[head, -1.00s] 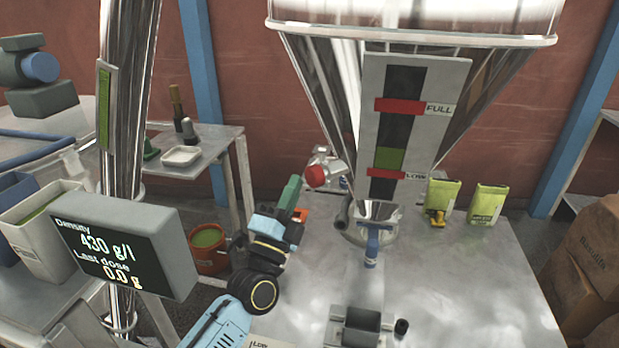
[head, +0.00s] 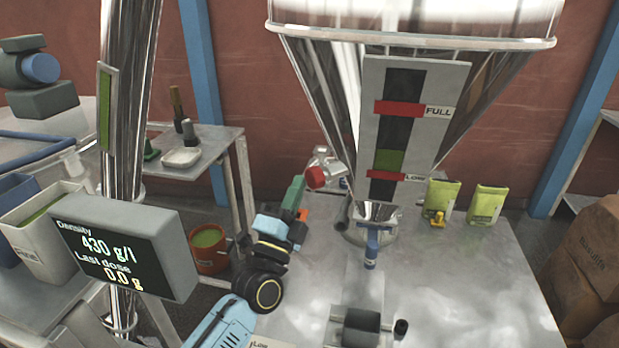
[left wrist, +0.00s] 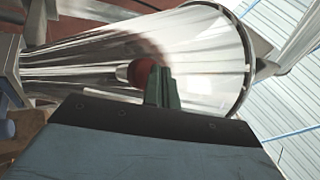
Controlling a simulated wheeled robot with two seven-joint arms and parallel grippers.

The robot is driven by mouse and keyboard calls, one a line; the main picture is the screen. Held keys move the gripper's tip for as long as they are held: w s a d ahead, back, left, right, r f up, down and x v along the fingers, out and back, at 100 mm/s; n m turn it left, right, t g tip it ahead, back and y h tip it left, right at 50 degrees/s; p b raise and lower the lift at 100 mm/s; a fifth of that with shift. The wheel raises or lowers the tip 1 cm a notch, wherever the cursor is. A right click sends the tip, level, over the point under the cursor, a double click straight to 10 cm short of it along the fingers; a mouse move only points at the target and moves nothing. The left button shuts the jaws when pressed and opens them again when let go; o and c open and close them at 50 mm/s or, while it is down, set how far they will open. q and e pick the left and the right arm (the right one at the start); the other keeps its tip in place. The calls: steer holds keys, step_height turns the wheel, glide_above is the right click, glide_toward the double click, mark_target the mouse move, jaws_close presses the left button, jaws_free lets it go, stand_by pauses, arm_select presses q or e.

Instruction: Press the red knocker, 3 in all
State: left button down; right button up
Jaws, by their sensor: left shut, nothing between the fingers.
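The red knocker (head: 316,177) is a round red cap on a metal fitting at the lower left side of the steel hopper cone (head: 335,95). It also shows in the left wrist view (left wrist: 144,74), just beyond my fingers and partly behind them. My left gripper (head: 296,186) has green fingers and is just left of the knocker in the head view. Its fingers are shut and empty, and a small gap to the red cap shows in the head view. In the left wrist view the fingertips (left wrist: 163,75) overlap the cap's right edge. My right gripper is not in view.
A display box (head: 125,245) reads density 430 g/l, last dose 0.0 g. A level panel (head: 405,125) marked FULL and LOW hangs before the hopper. Green bags (head: 487,204) stand at the table's back right. An orange-brown bucket (head: 208,250) stands left of my arm.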

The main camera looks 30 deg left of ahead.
arm_select(q)
steer(key=shift+w+d, duration=0.55)
steer(key=shift+w, duration=0.3)
stand_by(1.3)
steer(key=shift+s, duration=0.1)
steer(key=shift+s+a+p, duration=0.3)
steer(key=shift+s+a, duration=0.05)
steer(key=shift+s, duration=0.2)
steer(key=shift+s+a+p, duration=0.3)
steer(key=shift+s+a, duration=0.05)
steer(key=shift+s, duration=0.2)
steer(key=shift+s+a+p, duration=0.3)
steer(key=shift+s+a, duration=0.15)
steer(key=shift+s, duration=0.25)
steer(key=shift+s+a+p, duration=0.35)
steer(key=shift+s+a, duration=0.05)
steer(key=shift+s, duration=0.3)
steer(key=shift+s+a+p, duration=0.3)
steer(key=shift+s+a, duration=0.15)
steer(key=shift+s, duration=0.25)
stand_by(0.9)
